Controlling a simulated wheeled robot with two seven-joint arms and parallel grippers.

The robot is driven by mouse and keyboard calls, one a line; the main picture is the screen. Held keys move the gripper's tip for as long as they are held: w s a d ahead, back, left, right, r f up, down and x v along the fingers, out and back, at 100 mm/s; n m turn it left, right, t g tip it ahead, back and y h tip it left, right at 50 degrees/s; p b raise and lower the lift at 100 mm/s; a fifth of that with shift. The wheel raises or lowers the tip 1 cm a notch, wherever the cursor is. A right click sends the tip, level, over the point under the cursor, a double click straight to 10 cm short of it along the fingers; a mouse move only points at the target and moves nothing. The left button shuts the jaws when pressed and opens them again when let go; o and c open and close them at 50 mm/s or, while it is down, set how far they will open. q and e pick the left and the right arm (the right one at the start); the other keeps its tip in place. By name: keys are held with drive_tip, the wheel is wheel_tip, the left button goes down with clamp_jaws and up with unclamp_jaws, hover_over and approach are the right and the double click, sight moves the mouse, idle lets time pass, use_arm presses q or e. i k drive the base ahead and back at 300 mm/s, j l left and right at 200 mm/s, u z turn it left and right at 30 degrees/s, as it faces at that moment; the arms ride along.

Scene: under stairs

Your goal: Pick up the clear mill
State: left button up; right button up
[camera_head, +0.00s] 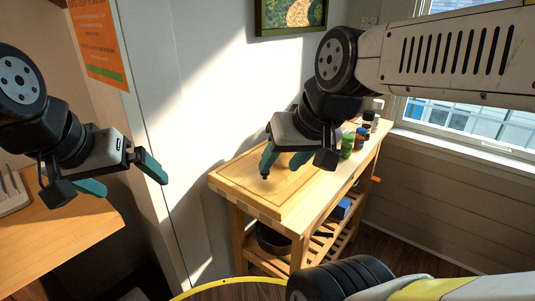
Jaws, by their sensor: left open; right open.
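Several small jars and bottles stand in a cluster at the far end of the wooden cart (240,182). A pale, white-topped container (377,105) at the back of this cluster may be the clear mill, but it is too small to tell. My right gripper (280,169) is open and empty, pointing down over the near part of the cart top, left of the cluster. Its wrist stands close to the jars in the picture. My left gripper (130,184) is open and empty at the left, between the cart and a wooden counter, away from the cluster.
The cart's near top is bare. A wall (220,80) runs behind it, and a wooden counter (65,225) is at left. A dark pot (272,239) sits on the lower shelf.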

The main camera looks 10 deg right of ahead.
sight(374, 128)
drive_tip(key=z, duration=1.4)
drive_tip(key=u, duration=0.65)
drive_tip(key=l+z, duration=0.15)
drive_tip(key=l, duration=0.25)
drive_tip(key=i+l+z, duration=0.1)
drive_tip(key=l, duration=0.25)
drive_tip(key=i+l+z, duration=0.15)
drive_tip(key=l, duration=0.25)
drive_tip(key=i+l+z, duration=0.45)
drive_tip(key=i+l, duration=0.35)
drive_tip(key=l, duration=0.15)
drive_tip(key=i+j, duration=0.1)
drive_tip(key=j, duration=0.05)
